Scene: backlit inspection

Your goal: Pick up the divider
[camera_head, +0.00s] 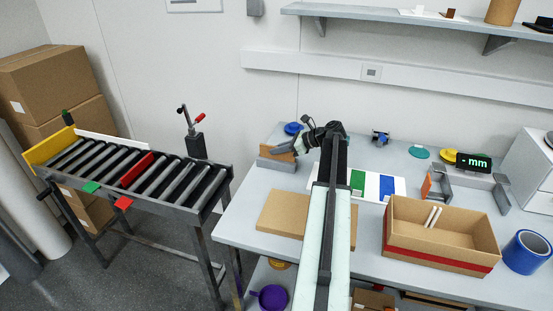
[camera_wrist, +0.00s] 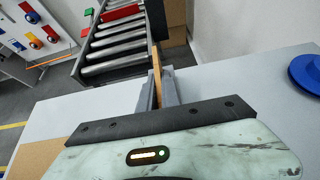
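A thin orange-brown board, which I take to be the divider (camera_head: 279,149), stands upright at the left end of the bench, on or in a grey block (camera_head: 276,164). In the wrist view the divider (camera_wrist: 156,72) shows nearly edge-on, with grey pieces close on both sides of it. My gripper (camera_head: 299,145) is right at the right end of the divider. In the wrist view a dark bar and a pale green body of mine cover the near part. I cannot tell whether the grey pieces are fingers or the block, nor whether the gripper touches the divider.
A blue round thing (camera_head: 293,128) lies just behind the divider. A flat brown board (camera_head: 283,214) lies on the bench in front. An open cardboard box (camera_head: 440,253) and blue tape (camera_head: 527,252) are at right. A roller conveyor (camera_head: 130,172) stands left, across a gap.

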